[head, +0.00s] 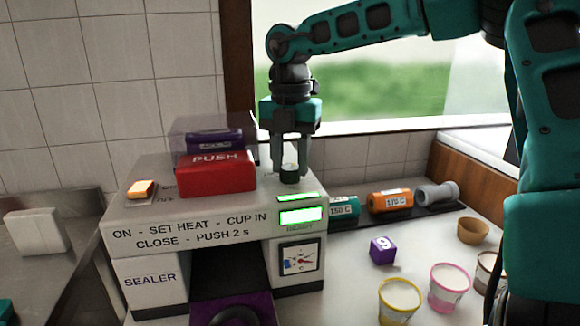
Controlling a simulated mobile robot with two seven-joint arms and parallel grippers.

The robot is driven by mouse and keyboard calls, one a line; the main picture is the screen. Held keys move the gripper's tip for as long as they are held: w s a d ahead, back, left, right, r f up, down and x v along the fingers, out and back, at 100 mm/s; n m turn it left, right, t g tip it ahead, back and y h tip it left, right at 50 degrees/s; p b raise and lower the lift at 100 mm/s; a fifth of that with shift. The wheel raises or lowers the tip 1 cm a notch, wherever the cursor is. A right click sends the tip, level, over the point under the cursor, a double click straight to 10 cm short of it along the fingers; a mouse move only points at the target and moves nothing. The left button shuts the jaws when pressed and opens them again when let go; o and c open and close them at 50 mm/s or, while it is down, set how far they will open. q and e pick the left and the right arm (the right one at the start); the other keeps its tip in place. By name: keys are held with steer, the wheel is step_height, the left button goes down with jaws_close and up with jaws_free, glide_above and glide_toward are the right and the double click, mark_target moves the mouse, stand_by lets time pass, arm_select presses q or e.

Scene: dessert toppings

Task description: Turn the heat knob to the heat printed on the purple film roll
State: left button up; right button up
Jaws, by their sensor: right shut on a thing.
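The sealer (150,225) stands on the counter with printed steps on its front edge. The purple film roll (215,137) sits in its top behind a clear cover; its label is too small to read surely. The dark heat knob (289,174) is on the sealer's top right. My right gripper (290,162) points straight down and is shut on the knob. A lit green display (300,216) is just in front of it; its digits are washed out. My left gripper is not in view.
A red PUSH block (216,174) and an orange switch (141,189) are left of the knob. Green (343,207) and orange (390,201) rolls lie on a dark rack at right. A purple cube (383,250) and several cups stand on the right counter.

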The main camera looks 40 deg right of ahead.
mark_target(290, 166)
steer(key=o, duration=1.1)
steer(key=shift+c, duration=0.2)
step_height(290, 166, up, 13)
steer(key=p, duration=0.1)
steer(key=shift+f, duration=0.1)
